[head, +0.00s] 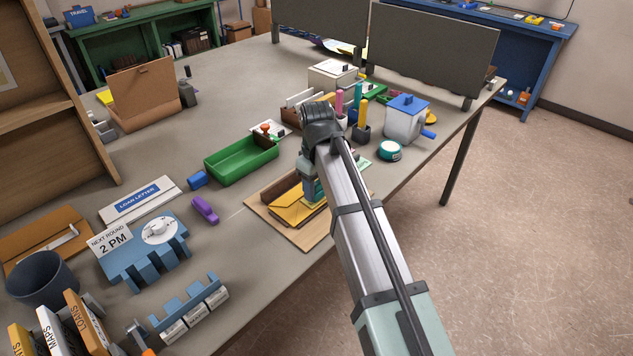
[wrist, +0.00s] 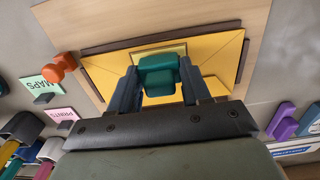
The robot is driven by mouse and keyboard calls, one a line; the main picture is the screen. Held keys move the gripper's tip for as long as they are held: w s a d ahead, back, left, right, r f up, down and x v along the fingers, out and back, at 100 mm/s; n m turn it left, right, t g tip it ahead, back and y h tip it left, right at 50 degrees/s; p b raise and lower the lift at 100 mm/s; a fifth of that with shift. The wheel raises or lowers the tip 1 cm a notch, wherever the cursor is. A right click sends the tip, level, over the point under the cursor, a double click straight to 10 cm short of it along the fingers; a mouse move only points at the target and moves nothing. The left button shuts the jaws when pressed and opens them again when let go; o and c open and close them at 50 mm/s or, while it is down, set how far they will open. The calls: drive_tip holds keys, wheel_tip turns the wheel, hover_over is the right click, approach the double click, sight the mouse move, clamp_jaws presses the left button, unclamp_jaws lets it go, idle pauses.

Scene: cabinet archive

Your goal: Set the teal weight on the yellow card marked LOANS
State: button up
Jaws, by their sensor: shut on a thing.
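My gripper (wrist: 160,84) is shut on the teal weight (wrist: 158,72), which sits between both fingers in the wrist view. In the head view the weight (head: 310,190) shows partly behind my arm. Below it is a stack of yellow envelopes (wrist: 110,72) on a wooden board (wrist: 70,15); the stack also shows in the head view (head: 288,212). A paler yellow patch (wrist: 172,48) shows just past the weight, mostly covered by it. I see no LOANS lettering on it. I cannot tell whether the weight touches what is under it.
A green MAPS card (wrist: 38,90) with an orange-red knobbed weight (wrist: 60,67) and a pink PRINTS card (wrist: 60,116) lie beside the board. A purple object (head: 205,209) and a green tray (head: 222,167) are to the left. Pots and a blue-lidded jar (head: 402,124) stand behind.

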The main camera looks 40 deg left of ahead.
drive_tip(key=shift+f, duration=0.35)
idle(0.7)
drive_tip(key=o, duration=1.3)
drive_tip(key=shift+c, duration=0.6)
drive_tip(key=shift+r, duration=3.45)
drive_tip(key=shift+r, duration=0.1)
wheel_tip(320, 180, up, 12)
